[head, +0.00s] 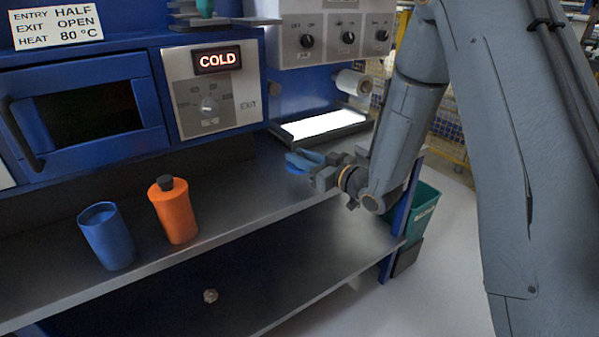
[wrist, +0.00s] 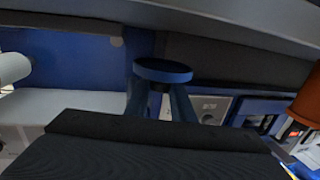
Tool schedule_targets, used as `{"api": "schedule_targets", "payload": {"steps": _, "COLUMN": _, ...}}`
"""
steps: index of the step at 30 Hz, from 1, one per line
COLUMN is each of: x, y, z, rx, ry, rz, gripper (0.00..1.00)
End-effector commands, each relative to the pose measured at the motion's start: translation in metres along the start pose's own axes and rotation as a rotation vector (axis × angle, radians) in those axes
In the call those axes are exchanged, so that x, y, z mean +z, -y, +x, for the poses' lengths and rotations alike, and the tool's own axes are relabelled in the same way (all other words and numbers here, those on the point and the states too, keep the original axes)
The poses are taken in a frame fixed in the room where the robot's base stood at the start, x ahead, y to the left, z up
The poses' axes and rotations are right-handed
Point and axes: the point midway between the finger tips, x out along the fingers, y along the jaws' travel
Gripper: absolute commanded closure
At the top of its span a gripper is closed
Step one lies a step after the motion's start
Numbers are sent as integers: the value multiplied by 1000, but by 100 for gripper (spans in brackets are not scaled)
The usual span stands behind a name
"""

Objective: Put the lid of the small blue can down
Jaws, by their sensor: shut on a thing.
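The lid (wrist: 163,71) is a round, dark blue disc in the wrist view. My gripper (wrist: 161,98) is shut on it, with a blue finger on each side. In the head view my gripper (head: 303,163) is over the right part of the steel bench, in front of the lit panel. Lid and fingers blend into one blue shape there, and I cannot tell whether the lid touches the bench. The small blue can (head: 106,238) stands upright and without its lid at the left of the bench, far from my gripper.
An orange bottle (head: 174,212) with a black cap stands right of the can. Behind are a blue oven (head: 85,105), a COLD display (head: 217,59), a lit panel (head: 324,124) and a white roll (head: 353,83). The bench (head: 245,185) is clear between bottle and gripper.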

Motion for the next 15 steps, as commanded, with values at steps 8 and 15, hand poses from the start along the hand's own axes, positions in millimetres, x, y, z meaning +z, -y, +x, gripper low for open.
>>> {"api": "schedule_targets", "payload": {"steps": 8, "x": 28, "y": 1, "z": 2, "rx": -2, "ry": 1, "rz": 2, "gripper": 100}}
{"api": "schedule_targets", "payload": {"steps": 15, "x": 48, "y": 2, "z": 4, "rx": -2, "ry": -1, "rz": 0, "gripper": 100}}
